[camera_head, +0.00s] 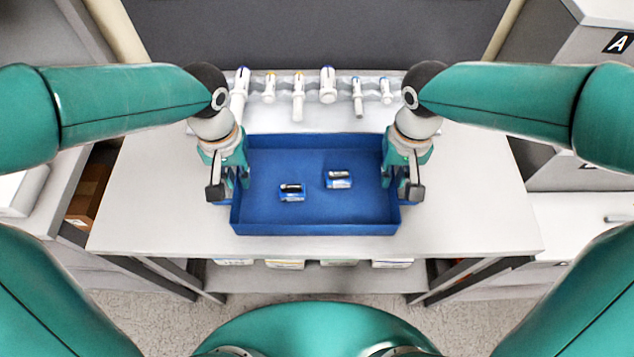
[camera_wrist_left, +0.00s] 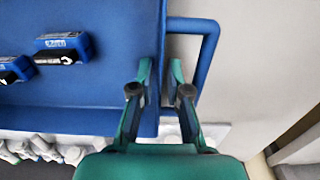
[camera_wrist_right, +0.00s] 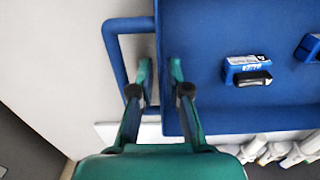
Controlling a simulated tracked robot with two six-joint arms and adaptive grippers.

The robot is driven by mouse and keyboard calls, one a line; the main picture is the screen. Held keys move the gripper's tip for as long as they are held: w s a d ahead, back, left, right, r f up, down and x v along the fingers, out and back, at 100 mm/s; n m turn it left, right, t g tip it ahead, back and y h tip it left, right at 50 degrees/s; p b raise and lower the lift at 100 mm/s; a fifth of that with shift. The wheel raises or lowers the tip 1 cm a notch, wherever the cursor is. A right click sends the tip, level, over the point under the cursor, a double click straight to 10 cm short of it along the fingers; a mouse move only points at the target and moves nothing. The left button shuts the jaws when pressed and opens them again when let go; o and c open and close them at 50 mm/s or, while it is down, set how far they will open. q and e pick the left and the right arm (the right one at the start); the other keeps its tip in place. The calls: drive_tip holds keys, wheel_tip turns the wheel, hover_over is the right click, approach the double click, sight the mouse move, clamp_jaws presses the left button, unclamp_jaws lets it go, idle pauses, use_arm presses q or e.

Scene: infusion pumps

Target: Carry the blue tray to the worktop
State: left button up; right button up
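The blue tray (camera_head: 310,212) rests on a pale table (camera_head: 470,200), with two small blue-and-white boxes (camera_head: 291,193) (camera_head: 338,180) lying inside. It has a loop handle on each side, seen in the left wrist view (camera_wrist_left: 208,52) and the right wrist view (camera_wrist_right: 113,52). My left gripper (camera_head: 236,180) is at the tray's left wall; my right gripper (camera_head: 395,180) is at its right wall. In each wrist view the fingers stand apart, one inside the tray and one in the handle's gap, with the wall between them. Small gaps show beside the wall.
A cabinet marked A (camera_head: 590,60) is at the back right. The table is clear left and right of the tray. A lower shelf (camera_head: 320,280) holds several boxes.

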use_arm(q)
clamp_jaws()
use_arm(e)
clamp_jaws()
use_arm(q)
drive_tip(key=shift+r, duration=0.1)
use_arm(e)
drive_tip(key=shift+r, duration=0.1)
